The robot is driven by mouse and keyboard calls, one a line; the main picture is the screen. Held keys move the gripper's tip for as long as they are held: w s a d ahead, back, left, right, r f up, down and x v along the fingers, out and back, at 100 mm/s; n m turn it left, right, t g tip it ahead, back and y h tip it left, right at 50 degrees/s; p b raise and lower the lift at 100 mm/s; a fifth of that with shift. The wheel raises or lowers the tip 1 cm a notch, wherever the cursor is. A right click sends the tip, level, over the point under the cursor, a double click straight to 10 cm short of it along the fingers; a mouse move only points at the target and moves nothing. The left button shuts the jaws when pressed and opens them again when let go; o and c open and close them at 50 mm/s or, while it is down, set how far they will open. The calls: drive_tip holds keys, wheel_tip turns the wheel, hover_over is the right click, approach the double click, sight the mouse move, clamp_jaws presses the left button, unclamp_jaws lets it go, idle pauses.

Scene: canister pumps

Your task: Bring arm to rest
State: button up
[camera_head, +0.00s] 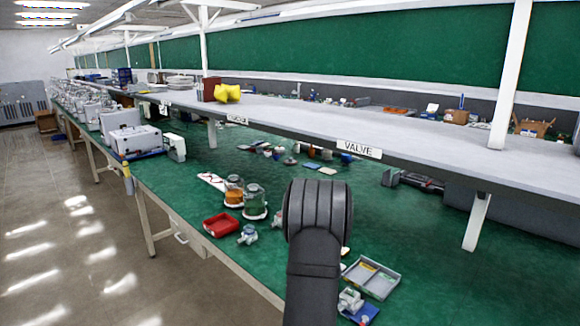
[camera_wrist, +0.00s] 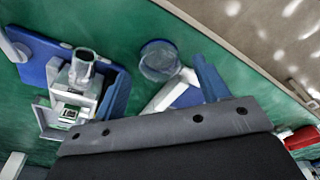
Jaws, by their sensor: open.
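My arm (camera_head: 318,225) rises as a dark, rounded link in the lower middle of the head view and hides part of the green bench behind it. My gripper's fingers are hidden in that view. In the wrist view, my gripper (camera_wrist: 165,90) shows as a dark body with a grey edge across the bottom, with blue finger-like parts standing apart above it. Nothing shows held between them. A grey and white pump (camera_wrist: 78,85) on a blue base lies beyond, at the left; it also shows in the head view (camera_head: 350,299). A clear round jar (camera_wrist: 159,60) is near the centre.
The green bench (camera_head: 190,185) carries a red tray (camera_head: 221,225), two jars (camera_head: 254,202) with orange and green contents, small pump parts (camera_head: 247,235) and a grey divided tray (camera_head: 371,278) right of my arm. A grey shelf (camera_head: 300,120) with a VALVE label runs above. Open floor lies left.

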drive_tip(key=shift+w+f, duration=0.15)
drive_tip(key=shift+f, duration=0.05)
drive_tip(key=shift+r, duration=1.75)
